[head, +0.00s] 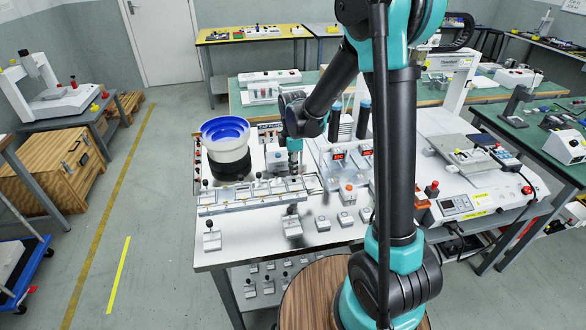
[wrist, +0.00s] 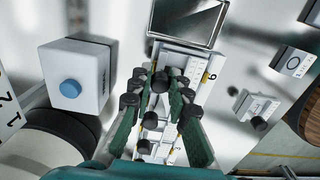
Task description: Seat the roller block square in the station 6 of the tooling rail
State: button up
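The white tooling rail (head: 250,203) runs along the near part of the bench, with several small blocks with black knobs on it. My gripper (head: 294,172) is over its right part, pointing down. In the wrist view my gripper (wrist: 160,80) has its green fingers apart, with black knobs on the rail showing between them. A yellow mark and a "6" (wrist: 210,76) lie just right of the fingertips. Whether the fingers touch a knob cannot be told. I cannot tell which block is the roller block. The seats under the fingers are hidden.
Loose knobbed blocks stand on the bench in front of the rail, among them one at left (head: 212,240) and one at centre (head: 292,227). A blue-topped bowl feeder (head: 226,140) stands behind the rail. A white box with a blue button (wrist: 70,88) is beside my gripper.

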jog(key=o, duration=0.5)
jog(key=shift+r, duration=0.1)
notch_tip(320, 180, up, 12)
dwell(0.4)
